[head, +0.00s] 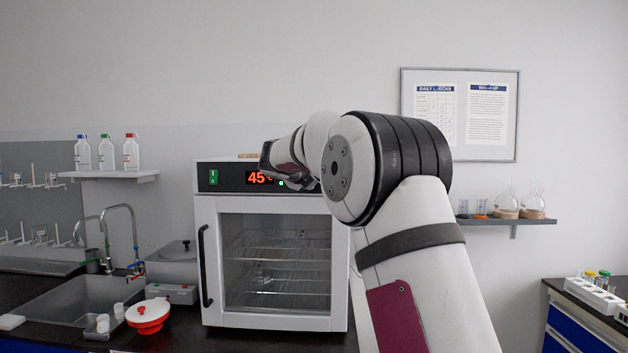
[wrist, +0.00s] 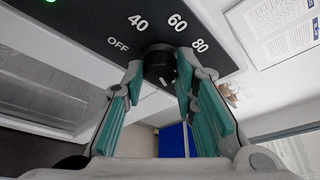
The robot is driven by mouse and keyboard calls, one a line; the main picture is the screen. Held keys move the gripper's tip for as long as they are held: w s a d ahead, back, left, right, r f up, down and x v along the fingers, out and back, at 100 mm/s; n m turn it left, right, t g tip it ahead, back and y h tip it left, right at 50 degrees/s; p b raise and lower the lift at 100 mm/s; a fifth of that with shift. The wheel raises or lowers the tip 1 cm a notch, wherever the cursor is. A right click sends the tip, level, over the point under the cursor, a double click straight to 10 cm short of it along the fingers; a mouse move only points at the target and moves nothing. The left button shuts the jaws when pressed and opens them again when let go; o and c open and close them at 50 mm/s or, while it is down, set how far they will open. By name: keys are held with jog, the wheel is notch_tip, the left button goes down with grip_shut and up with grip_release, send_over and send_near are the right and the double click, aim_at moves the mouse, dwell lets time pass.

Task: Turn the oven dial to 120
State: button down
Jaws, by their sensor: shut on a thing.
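The white oven (head: 203,262) stands on the dark counter with its glass door shut. Its black top panel has a green switch (head: 214,177) and a red display (head: 258,178) whose visible digits read 45. In the wrist view the black round dial (wrist: 157,62) sits on the panel, with OFF, 40, 60 and 80 legible around it. The 120 mark is not visible. My gripper (wrist: 160,74) has its teal-padded fingers on both sides of the dial, shut on it. In the head view my arm hides the dial and the fingers.
A sink (head: 75,297), a red-and-white round container (head: 148,315) and a grey device (head: 172,270) are left of the oven. A shelf with flasks (head: 507,200) hangs on the right wall. A tube rack (head: 594,295) stands on a blue-drawer bench at right.

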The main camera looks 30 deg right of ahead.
jog(key=shift+d, duration=0.1)
jog(key=c, duration=1.3)
grip_release()
jog(key=v, duration=1.2)
